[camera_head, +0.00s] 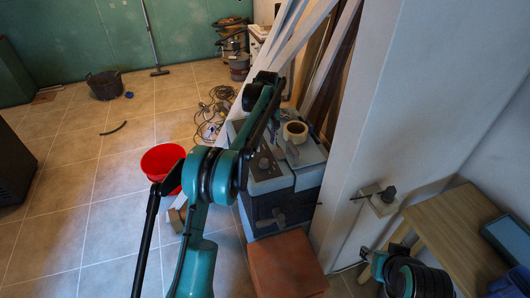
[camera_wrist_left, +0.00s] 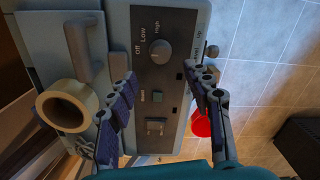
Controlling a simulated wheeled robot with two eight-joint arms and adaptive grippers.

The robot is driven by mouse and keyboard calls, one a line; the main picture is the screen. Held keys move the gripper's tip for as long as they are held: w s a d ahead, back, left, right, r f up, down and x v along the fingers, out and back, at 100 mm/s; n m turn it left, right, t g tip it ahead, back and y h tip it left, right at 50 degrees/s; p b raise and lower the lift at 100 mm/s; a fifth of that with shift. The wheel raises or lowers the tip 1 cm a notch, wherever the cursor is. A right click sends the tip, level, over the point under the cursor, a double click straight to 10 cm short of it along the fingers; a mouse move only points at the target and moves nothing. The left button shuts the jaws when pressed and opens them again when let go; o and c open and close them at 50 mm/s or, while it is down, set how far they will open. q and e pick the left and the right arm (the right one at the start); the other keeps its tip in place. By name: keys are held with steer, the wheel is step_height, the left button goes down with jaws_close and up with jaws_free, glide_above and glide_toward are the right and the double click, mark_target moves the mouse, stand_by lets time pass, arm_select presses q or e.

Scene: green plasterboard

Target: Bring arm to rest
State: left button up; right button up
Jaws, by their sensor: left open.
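My left arm reaches up from the bottom of the head view and over a grey machine (camera_head: 272,180). My left gripper (camera_head: 268,122) is above the machine's top, partly hidden by its own arm. In the left wrist view the left gripper (camera_wrist_left: 160,76) is open, its two fingers well apart with nothing between them. Behind them is the machine's dark panel (camera_wrist_left: 170,22) with a round knob marked Off, Low and High. Part of my right arm shows at the bottom right of the head view; its gripper cannot be made out.
A tape roll (camera_head: 295,131) lies on the machine. A red bucket (camera_head: 162,166) stands left of it; a reddish-brown box (camera_head: 287,264) is in front. Boards lean behind it, beside a white wall (camera_head: 405,95). A wooden table (camera_head: 452,232) is at right. Tiled floor at left is mostly clear.

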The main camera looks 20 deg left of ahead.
arm_select(q)
steer(key=shift+r, duration=1.1)
steer(key=s+d+r+m+t+b, duration=0.1)
steer(key=s+r+m+t+b, duration=0.2)
steer(key=s, duration=0.7)
steer(key=s+d+r+m+t, duration=0.1)
steer(key=s+r+m, duration=0.1)
steer(key=s+r, duration=0.5)
steer(key=s+f+m+t+b, duration=0.1)
steer(key=s+f+m, duration=0.1)
steer(key=s+f, duration=0.4)
steer(key=s+f+m+t+b, duration=0.1)
steer(key=s+f, duration=0.6)
steer(key=s, duration=0.7)
steer(key=shift+s+d+f+m+t+b, duration=0.2)
steer(key=shift+d+m+t+b, duration=0.2)
steer(key=shift+m+t, duration=0.5)
